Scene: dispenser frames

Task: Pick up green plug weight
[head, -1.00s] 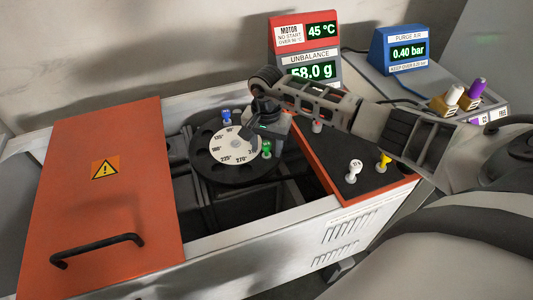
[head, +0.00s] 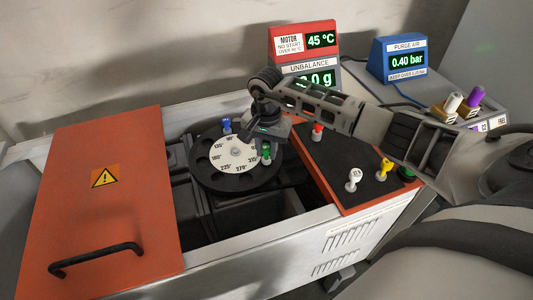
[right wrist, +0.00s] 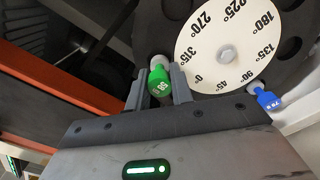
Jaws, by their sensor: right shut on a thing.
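The green plug weight (head: 266,152) sits at the front right of the black rotor disc (head: 203,176), by the white dial. In the right wrist view the green plug weight (right wrist: 159,84) stands between the two fingers, with its pale end towards the disc. My right gripper (head: 265,149) reaches down over it from behind and is shut on it; the gripper also shows in the right wrist view (right wrist: 160,88). I cannot tell whether the plug is still seated in its hole. My left gripper is not in view.
A blue plug (head: 227,125) sits at the disc's back edge. Red (head: 317,132), white (head: 354,179) and yellow (head: 384,167) plugs stand on the dark mat at right. An orange lid (head: 90,200) lies left. The unbalance display (head: 312,78) is partly hidden by my arm.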

